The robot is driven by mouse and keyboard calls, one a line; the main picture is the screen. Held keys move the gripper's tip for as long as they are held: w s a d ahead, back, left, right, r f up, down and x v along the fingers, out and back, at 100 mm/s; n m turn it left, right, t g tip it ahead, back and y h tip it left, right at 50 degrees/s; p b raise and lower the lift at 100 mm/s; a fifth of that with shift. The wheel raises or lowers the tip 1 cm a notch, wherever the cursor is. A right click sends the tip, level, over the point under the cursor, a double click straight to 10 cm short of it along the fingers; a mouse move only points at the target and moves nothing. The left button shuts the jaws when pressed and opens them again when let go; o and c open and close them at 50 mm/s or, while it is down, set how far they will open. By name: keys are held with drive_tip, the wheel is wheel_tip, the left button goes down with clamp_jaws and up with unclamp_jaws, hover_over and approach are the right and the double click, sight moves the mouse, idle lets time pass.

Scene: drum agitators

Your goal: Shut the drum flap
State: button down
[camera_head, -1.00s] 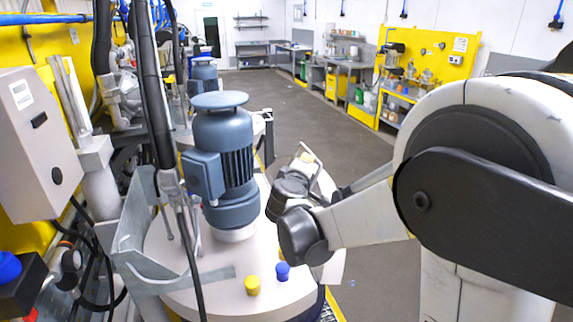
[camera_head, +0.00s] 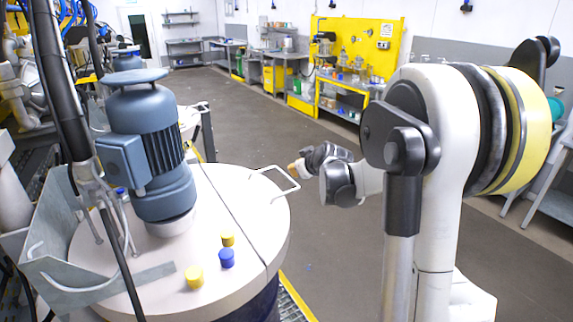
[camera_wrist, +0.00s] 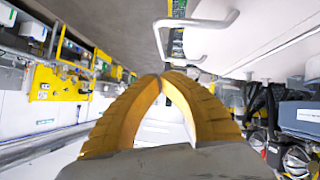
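The drum (camera_head: 262,290) has a pale round lid (camera_head: 135,275). Its flap (camera_head: 245,200) is the right part of the lid, beyond a thin dark seam. The flap lies flat and looks level with the rest of the lid. Its white handle (camera_head: 285,190) sticks out at the right edge; flap (camera_wrist: 280,25) and handle (camera_wrist: 215,27) also show upside down in the wrist view. My gripper (camera_head: 293,167) is just beside the handle, to its right. In the wrist view its yellow fingers (camera_wrist: 163,78) meet at the tips, with nothing between them. I cannot tell whether they touch the handle.
A blue-grey motor (camera_head: 150,150) stands on the lid, with yellow caps (camera_head: 194,276) and blue caps (camera_head: 227,258) near it. A grey metal bracket (camera_head: 60,270) and hoses are at the left. The floor (camera_head: 290,130) to the right is open. Yellow workbenches (camera_head: 345,98) stand behind.

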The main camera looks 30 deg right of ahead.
wheel_tip(320, 180, down, 7)
drive_tip(key=d+m+y+b, duration=0.1)
drive_tip(key=d+b, duration=0.1)
drive_tip(key=b, duration=0.2)
drive_tip(key=shift+d+f, duration=0.2)
drive_tip(key=shift+r, duration=0.1)
